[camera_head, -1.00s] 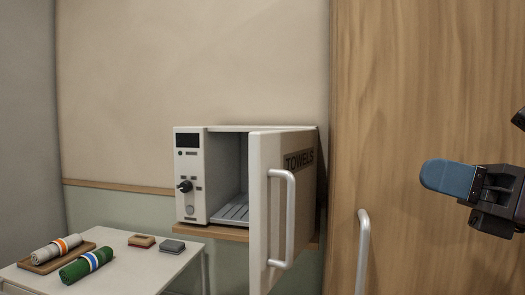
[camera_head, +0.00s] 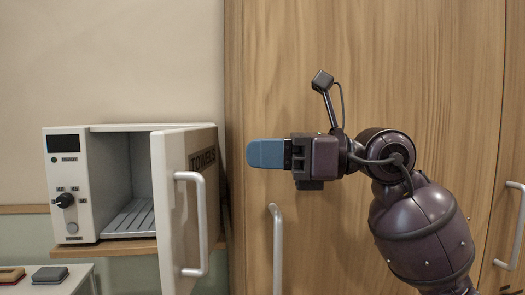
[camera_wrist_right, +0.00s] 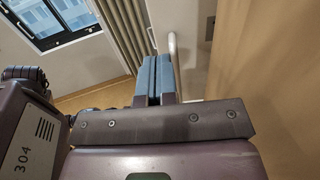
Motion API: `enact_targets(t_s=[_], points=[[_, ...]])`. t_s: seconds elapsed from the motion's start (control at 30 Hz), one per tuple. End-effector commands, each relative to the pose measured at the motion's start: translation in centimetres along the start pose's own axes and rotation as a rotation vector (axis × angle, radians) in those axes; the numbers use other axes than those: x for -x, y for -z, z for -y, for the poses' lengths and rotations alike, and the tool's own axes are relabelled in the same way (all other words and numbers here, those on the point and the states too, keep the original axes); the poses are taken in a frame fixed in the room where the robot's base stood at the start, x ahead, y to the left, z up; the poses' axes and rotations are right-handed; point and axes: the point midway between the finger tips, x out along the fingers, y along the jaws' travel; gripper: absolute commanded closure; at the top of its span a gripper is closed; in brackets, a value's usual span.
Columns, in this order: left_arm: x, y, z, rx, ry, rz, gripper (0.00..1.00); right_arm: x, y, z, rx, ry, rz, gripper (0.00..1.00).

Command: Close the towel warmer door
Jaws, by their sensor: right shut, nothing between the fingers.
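The towel warmer (camera_head: 70,190) is a white box on a wooden shelf at the left of the head view. Its door (camera_head: 172,215), marked TOWELS and fitted with a silver bar handle (camera_head: 203,225), stands open toward me, hinged at the right. The inside shows a slatted rack and no towels. My right gripper (camera_head: 252,153) is shut and empty, with blue fingers pointing left. In the picture it is right of the door, apart from it. Its shut fingers also show in the right wrist view (camera_wrist_right: 153,80). My left gripper is not in view.
A wooden cabinet (camera_head: 420,80) with silver bar handles (camera_head: 277,250) fills the right side behind my right arm. A white table (camera_head: 75,280) at the lower left holds a grey block (camera_head: 50,274) and a red-and-tan block (camera_head: 10,275). The wrist view shows a window (camera_wrist_right: 55,18) and curtain.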

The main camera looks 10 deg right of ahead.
Motion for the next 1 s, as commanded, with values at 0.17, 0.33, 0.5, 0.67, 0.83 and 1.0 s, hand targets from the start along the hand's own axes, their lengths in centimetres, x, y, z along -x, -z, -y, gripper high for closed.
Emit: enact_targets(t_s=[0.17,0.33,0.5,0.67,0.83,1.0], points=[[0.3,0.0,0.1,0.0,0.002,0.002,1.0,-3.3,-0.2,-0.1,-0.001,-0.004,0.002,1.0],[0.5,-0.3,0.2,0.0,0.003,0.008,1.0,-6.3,-0.1,-0.1,0.0,-0.004,0.002,1.0],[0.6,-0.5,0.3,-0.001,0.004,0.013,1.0,-8.7,-0.1,-0.1,-0.001,-0.003,0.001,1.0],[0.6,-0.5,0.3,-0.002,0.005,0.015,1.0,-10.1,-0.1,0.0,-0.001,-0.001,0.002,1.0],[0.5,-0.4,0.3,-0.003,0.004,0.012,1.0,-10.7,0.0,0.0,-0.002,0.0,0.0,1.0],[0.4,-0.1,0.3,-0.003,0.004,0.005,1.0,-10.7,0.0,0.0,-0.002,0.0,0.0,1.0]])
